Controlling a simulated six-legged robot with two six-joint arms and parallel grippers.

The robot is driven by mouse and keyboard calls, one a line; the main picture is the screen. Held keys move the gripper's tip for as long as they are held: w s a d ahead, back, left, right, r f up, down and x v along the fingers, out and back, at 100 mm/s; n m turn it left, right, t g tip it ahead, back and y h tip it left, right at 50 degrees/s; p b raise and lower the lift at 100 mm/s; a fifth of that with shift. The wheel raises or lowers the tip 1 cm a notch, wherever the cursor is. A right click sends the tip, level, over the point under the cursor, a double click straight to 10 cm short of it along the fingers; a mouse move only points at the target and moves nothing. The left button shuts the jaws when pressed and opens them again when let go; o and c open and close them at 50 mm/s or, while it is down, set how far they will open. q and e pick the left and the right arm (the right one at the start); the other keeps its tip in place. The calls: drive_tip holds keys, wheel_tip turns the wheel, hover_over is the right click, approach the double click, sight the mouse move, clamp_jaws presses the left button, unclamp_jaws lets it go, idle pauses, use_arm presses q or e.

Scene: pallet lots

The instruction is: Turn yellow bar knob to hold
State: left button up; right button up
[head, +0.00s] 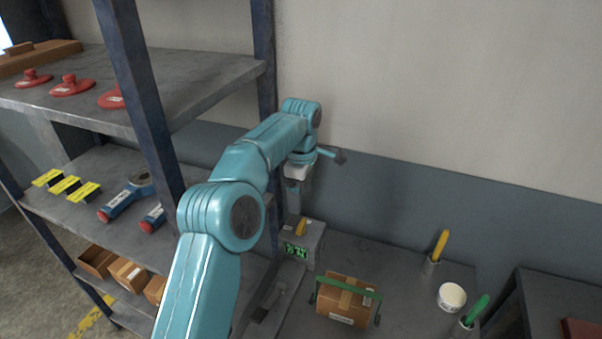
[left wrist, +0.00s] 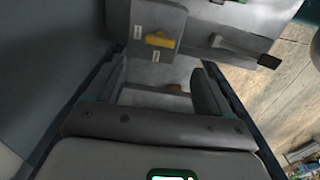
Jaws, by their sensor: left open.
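The yellow bar knob (head: 301,226) sits on top of a small grey box (head: 312,240) with a green lit display, on the grey bench. The left wrist view shows the yellow bar knob (left wrist: 160,40) lying roughly crosswise in the picture. One small white label is at its left and one below it; their words are too small to read. My left gripper (head: 297,198) points down just above the box. In the left wrist view my left gripper (left wrist: 162,80) is open, with the knob beyond its fingertips, apart from them. My right gripper is not in view.
A yellow-handled tool (head: 440,245), a white tub (head: 451,296) and a green-handled tool (head: 476,310) are at the right. A shelf post (head: 143,95) and shelves with red discs stand left. The wall is close behind.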

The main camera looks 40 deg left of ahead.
use_arm(q)
wheel_tip(320, 180, up, 6)
drive_tip(key=p, duration=0.2)
drive_tip(key=shift+r, duration=0.15)
idle(0.4)
